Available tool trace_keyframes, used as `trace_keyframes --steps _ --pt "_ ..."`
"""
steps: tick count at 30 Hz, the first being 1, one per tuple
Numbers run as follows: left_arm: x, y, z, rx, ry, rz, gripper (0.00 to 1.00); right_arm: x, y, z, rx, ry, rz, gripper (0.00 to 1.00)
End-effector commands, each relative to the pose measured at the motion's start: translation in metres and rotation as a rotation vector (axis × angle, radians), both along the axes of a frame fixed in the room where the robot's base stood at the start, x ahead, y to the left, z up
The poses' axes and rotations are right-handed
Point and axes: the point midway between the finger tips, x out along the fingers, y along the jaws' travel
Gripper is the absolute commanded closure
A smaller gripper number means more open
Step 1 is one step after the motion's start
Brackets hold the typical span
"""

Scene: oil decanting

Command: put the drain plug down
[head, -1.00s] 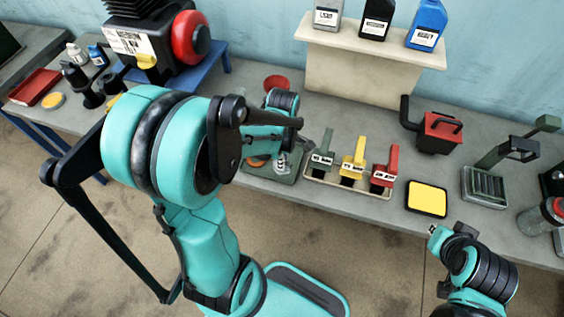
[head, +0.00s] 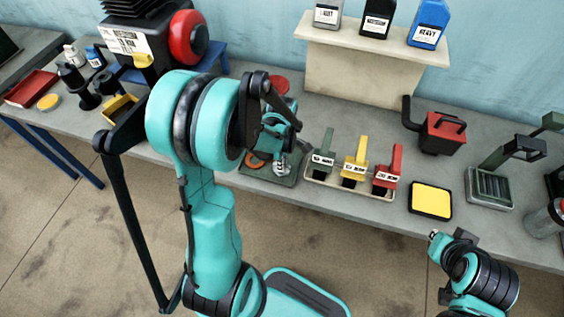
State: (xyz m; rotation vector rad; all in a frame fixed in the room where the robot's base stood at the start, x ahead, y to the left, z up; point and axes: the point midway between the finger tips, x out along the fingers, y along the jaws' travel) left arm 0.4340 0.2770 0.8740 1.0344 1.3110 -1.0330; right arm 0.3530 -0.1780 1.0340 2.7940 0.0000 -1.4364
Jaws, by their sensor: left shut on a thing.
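My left gripper (head: 282,164) is low over the dark green tray (head: 286,182) at the front of the bench, partly hidden by my own arm. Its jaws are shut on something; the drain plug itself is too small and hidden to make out. An orange-brown round piece (head: 257,162) shows on the tray's left side, beside the gripper. I cannot tell whether the gripper touches the tray. My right gripper (head: 435,238) is at the lower right, in front of the bench, away from the tray; its jaws are too small to read.
A pale rack (head: 338,185) with green, yellow and red handled items stands just right of the tray. A yellow pad (head: 430,201) and a red can (head: 440,133) are further right. The engine (head: 150,40) stands at the back left. A red dish (head: 277,86) is behind the gripper.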

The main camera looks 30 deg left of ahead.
Motion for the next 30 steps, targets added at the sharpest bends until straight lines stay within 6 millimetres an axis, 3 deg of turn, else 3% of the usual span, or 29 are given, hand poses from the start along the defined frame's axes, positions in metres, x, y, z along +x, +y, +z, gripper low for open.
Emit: trace_keyframes --steps 1,3,15,30 --pt "0.0 0.0 -0.002 0.0 0.0 0.0 0.81 0.0 0.0 -0.002 0.0 0.0 0.0 1.0" --pt "0.0 0.0 -0.001 0.0 0.0 0.0 0.65 0.0 0.0 -0.001 0.0 0.0 0.0 1.0" --pt "0.0 0.0 0.006 0.0 0.0 0.0 0.65 0.0 0.0 0.005 0.0 0.0 0.0 1.0" --pt "0.0 0.0 0.106 0.0 0.0 0.0 0.65 0.0 0.0 0.04 0.0 0.0 0.0 1.0"
